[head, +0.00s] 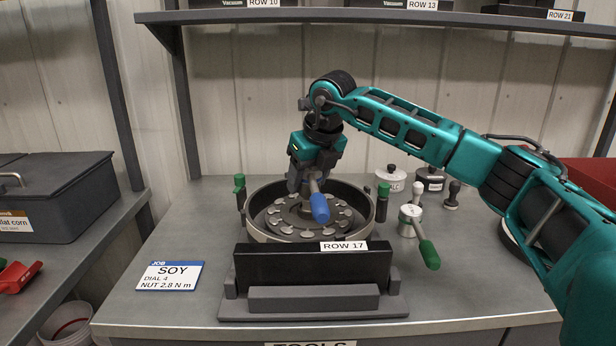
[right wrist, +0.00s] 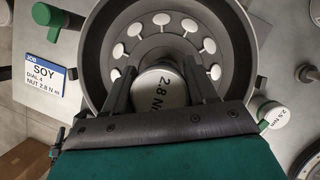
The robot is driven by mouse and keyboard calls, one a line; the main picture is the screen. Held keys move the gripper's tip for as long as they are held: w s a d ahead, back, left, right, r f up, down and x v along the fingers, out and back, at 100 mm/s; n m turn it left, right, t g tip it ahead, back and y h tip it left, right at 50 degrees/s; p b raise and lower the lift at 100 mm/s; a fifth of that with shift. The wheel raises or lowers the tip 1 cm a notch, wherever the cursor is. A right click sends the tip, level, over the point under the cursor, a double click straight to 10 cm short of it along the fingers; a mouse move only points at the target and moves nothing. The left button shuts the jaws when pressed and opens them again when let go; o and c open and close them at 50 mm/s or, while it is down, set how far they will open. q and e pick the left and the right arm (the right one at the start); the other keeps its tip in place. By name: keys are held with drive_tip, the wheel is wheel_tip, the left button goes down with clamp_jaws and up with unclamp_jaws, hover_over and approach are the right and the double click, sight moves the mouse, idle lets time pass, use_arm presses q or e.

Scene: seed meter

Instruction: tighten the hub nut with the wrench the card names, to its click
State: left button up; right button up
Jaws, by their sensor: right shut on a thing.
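My right gripper (head: 309,192) is shut on the wrench with the blue handle (head: 320,209), over the middle of the round seed meter (head: 366,213). The wrist view shows my fingers (right wrist: 162,82) on both sides of the wrench's white head (right wrist: 160,92), which reads 2.8 N. The hub nut is hidden beneath the head; I cannot tell whether the wrench is seated on it. The job card (head: 170,276) reads SOY, DIAL 4, NUT 2.8 N m. A green-handled wrench (head: 429,254) stands right of the meter; its cap reads 2.5 Nm (right wrist: 272,116). My left gripper is out of view.
The black ROW 17 stand (head: 312,265) is in front of the meter. A white-lidded pot (head: 391,179) and small dark pieces (head: 452,195) stand behind right. A shelf (head: 400,17) crosses above.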

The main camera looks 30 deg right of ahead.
drive_tip(key=shift+f+b, duration=0.5)
drive_tip(key=shift+f, duration=0.75)
idle(2.1)
drive_tip(key=o, duration=1.9)
drive_tip(key=shift+f, duration=0.1)
drive_tip(key=shift+c, duration=0.2)
drive_tip(key=shift+r+p, duration=2.5)
drive_tip(key=shift+r, duration=0.6)
drive_tip(key=shift+c, duration=0.5)
